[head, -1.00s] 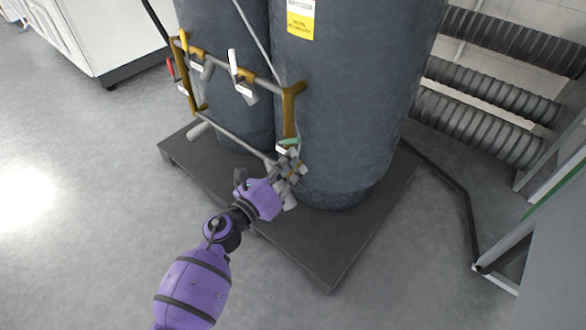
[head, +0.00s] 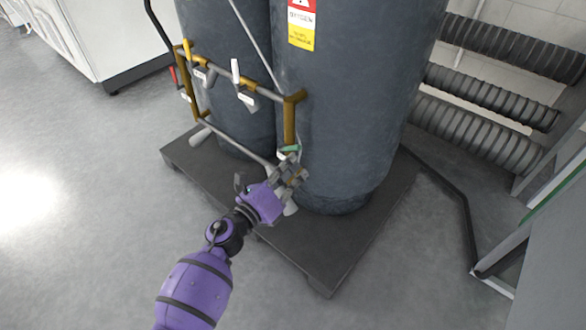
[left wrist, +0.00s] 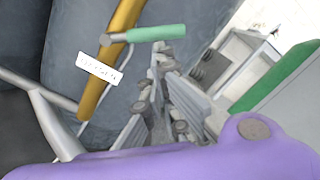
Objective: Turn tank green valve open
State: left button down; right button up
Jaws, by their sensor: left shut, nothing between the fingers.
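The green valve handle (head: 289,149) sits at the lower end of a brass pipe on the front of the right dark tank (head: 350,110). In the left wrist view the green handle (left wrist: 157,34) points right from its pivot on the brass pipe (left wrist: 104,84), with a small white label (left wrist: 100,69) below it. My left gripper (head: 299,172) is shut and empty just below the handle; in the left wrist view its fingers (left wrist: 162,62) lie below and close to the handle's free end. Whether they touch it I cannot tell. My right gripper is out of view.
The pipe frame also carries a white handle (head: 235,72), a yellow handle (head: 187,48) and a red handle (head: 173,76). The tanks stand on a dark platform (head: 325,255). Ribbed hoses (head: 480,130) line the right wall. Open floor (head: 80,200) lies to the left.

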aim_at(293, 146)
pick_arm(q)
jog(key=shift+r, duration=0.15)
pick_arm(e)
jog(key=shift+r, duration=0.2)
pick_arm(q)
jog(key=r+n+p, duration=0.1)
jog(key=n+p, duration=0.1)
jog(key=a+r+n+p, duration=0.1)
jog(key=r+n+p, duration=0.1)
jog(key=n+p, duration=0.1)
jog(key=w+r+n+p, duration=0.1)
jog(key=n+p, duration=0.1)
jog(key=n, duration=0.1)
jog(key=shift+a+r+p, duration=0.15)
jog(key=shift+r+p, duration=0.2)
jog(key=shift+r, duration=0.05)
jog(key=shift+w+a+r+n, duration=0.1)
jog(key=shift+a+n, duration=0.05)
jog(key=shift+n, duration=0.45)
jog(key=shift+p, duration=0.35)
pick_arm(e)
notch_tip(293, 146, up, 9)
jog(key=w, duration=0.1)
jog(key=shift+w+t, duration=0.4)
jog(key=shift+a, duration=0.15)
pick_arm(q)
jog(key=shift+n, duration=0.3)
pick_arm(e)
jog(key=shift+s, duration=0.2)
